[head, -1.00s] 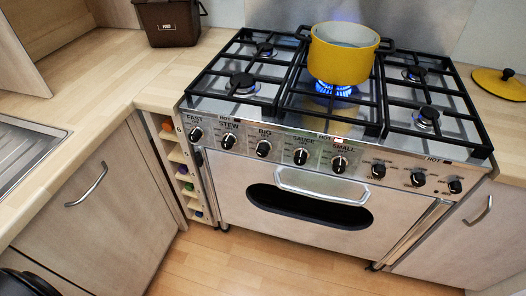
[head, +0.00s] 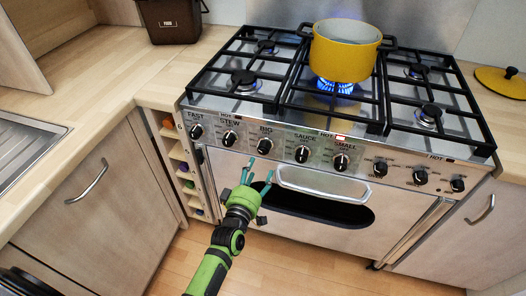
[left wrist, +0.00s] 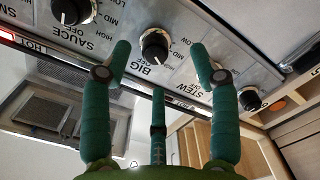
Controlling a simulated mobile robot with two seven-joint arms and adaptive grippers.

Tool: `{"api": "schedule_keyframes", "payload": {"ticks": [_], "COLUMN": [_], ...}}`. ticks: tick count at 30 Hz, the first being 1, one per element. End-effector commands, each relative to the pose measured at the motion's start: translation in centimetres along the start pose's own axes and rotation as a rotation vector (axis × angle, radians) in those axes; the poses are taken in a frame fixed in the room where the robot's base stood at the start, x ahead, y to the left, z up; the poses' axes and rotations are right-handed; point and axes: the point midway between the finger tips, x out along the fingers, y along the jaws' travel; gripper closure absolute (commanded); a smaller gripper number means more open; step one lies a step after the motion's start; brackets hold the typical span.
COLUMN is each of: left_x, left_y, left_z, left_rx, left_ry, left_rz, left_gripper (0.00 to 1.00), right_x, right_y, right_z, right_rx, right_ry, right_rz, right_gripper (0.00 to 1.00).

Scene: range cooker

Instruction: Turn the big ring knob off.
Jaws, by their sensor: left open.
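The big ring knob (head: 264,146) is a black knob under the label BIG on the cooker's steel front panel. In the left wrist view the big ring knob (left wrist: 155,46) appears between my fingertips, with a gap on each side. My left gripper (head: 259,172) is open and empty, just below and in front of this knob in the head view. Its green fingers also show in the left wrist view (left wrist: 160,50). A blue flame (head: 336,86) burns on the middle burner under a yellow pot (head: 346,52). My right gripper is not in view.
The stew knob (head: 229,138) and sauce knob (head: 302,154) flank the big ring knob. A curved oven handle (head: 323,186) juts out to the right of my gripper. A narrow rack (head: 183,170) stands left of the cooker. The floor in front is clear.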

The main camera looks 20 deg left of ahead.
Motion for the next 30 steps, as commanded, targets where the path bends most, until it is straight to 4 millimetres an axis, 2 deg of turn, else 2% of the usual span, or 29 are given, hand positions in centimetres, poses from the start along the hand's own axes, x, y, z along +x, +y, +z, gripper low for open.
{"api": "schedule_keyframes", "payload": {"ticks": [1,4,12,17,28,29,30], "left_x": [0.3,1.0,4.9,6.7,7.4,7.4,7.4], "left_y": [0.8,1.5,1.6,1.6,1.6,1.6,1.6], "left_z": [-0.8,-1.4,-1.4,-1.4,-1.4,-1.4,-1.4], "left_rx": [-0.021,-0.037,-0.035,-0.034,-0.032,-0.032,-0.032], "left_ry": [0.02,0.035,0.032,0.031,0.031,0.031,0.031], "left_rz": [0.018,0.032,0.032,0.031,0.029,0.029,0.029], "left_gripper": [0.39,0.39,0.39,0.39,0.39,0.43,0.59], "right_x": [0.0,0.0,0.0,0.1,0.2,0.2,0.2], "right_y": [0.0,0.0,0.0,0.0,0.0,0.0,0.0], "right_z": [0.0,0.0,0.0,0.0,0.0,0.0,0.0], "right_rx": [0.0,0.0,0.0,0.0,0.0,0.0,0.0], "right_ry": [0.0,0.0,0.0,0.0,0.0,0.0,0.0], "right_rz": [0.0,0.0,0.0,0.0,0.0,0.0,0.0], "right_gripper": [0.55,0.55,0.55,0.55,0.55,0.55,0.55]}}
